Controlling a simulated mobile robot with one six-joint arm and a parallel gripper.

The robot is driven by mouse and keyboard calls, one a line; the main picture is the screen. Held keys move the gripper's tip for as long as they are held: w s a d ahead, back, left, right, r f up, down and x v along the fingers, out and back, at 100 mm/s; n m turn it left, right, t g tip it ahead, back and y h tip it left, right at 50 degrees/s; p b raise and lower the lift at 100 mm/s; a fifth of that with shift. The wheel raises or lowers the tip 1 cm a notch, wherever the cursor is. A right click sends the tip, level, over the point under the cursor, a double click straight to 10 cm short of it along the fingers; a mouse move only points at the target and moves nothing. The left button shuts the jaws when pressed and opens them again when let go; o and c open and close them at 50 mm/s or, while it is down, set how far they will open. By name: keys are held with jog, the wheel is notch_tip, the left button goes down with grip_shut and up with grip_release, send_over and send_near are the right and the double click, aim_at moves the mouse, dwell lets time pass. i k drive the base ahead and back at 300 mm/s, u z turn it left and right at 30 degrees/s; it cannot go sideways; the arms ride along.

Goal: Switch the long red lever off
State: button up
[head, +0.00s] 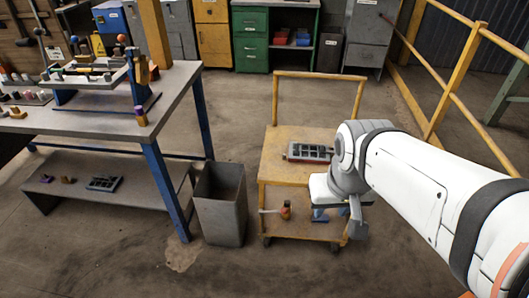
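I cannot pick out a long red lever with certainty. A blue-framed device (92,78) on the workbench at the left carries a small orange-red ball (122,38) at its top; whether this is a lever knob is too small to tell. Another orange-red knob (285,211) sits on the lower shelf of the yellow cart. My gripper (338,210) hangs at the end of my white arm, in front of the cart's right side, far to the right of the workbench. Its fingers are small and partly confused with the cart, so its opening is unclear.
The grey workbench (176,96) has a lower shelf with small parts. A grey bin (221,210) stands between it and the yellow cart (283,140), which bears a dark tray (310,152). A yellow railing (455,75) runs at the right. Cabinets line the back. Open floor lies in front.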

aim_at(283, 210)
jog(key=u, duration=0.2)
jog(key=i, duration=1)
jog(key=z, duration=1.15)
jog(key=k, duration=1.1)
jog(key=u, duration=0.6)
jog(key=i, duration=1)
